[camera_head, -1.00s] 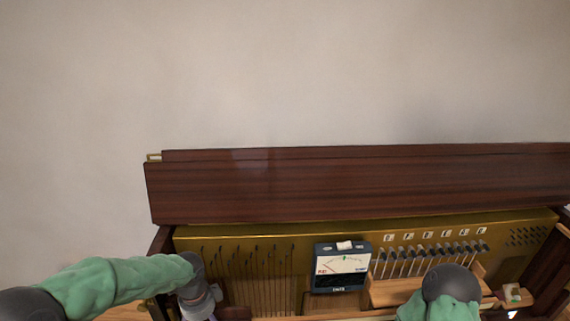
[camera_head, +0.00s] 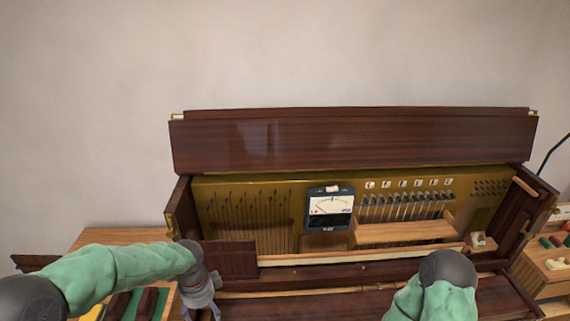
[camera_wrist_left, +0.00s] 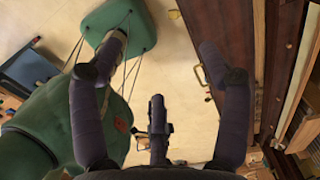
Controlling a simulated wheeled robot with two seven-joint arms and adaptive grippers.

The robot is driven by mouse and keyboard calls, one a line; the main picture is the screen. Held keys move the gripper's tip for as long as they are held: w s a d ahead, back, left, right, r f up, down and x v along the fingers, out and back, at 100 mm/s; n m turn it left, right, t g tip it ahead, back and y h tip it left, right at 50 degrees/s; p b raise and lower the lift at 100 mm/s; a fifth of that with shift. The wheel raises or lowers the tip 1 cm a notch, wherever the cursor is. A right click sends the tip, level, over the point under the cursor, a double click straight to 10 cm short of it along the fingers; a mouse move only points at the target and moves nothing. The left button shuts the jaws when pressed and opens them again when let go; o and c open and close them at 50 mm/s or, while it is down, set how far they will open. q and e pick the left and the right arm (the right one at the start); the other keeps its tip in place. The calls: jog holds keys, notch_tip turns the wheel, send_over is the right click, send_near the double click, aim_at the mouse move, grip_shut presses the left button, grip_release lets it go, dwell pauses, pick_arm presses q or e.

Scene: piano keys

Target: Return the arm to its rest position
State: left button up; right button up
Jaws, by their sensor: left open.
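My left arm, in a green sleeve, comes in from the lower left of the head view. Its gripper end (camera_head: 203,308) hangs low in front of the piano's left end, partly cut off by the frame edge. In the left wrist view the left gripper (camera_wrist_left: 162,46) is open with nothing between its fingers, with the pale floor behind it. My right arm shows as a grey joint and green sleeve (camera_head: 432,296) at the bottom right of the head view. Its gripper is out of the frame.
The opened upright piano (camera_head: 350,142) spans the middle. A meter (camera_head: 330,209) stands inside, left of a wooden rack (camera_head: 404,233). Side tables flank it, the left one (camera_head: 117,236) partly behind my arm. Dark wooden piano parts (camera_wrist_left: 231,30) lie close right of the left gripper.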

pick_arm(q)
jog(key=s+d+f+n+h+b, duration=0.1)
jog(key=s+d+f+n+b, duration=0.2)
jog(key=f, duration=0.8)
jog(key=s+d+f+n+h+b, duration=0.1)
jog(key=s+d+f+n+b, duration=0.3)
jog(key=s+f+n, duration=0.4)
jog(key=s+d+f+n+h+b, duration=0.2)
jog(key=f+n, duration=0.6)
jog(key=f, duration=0.8)
jog(key=s+d+b, duration=0.2)
jog(key=s+d, duration=0.1)
jog(key=shift+s+d+f+n, duration=0.2)
jog(key=shift+s+f+n, duration=0.05)
jog(key=shift+n, duration=0.15)
pick_arm(e)
notch_tip(320, 180, down, 11)
jog(key=shift+f, duration=0.15)
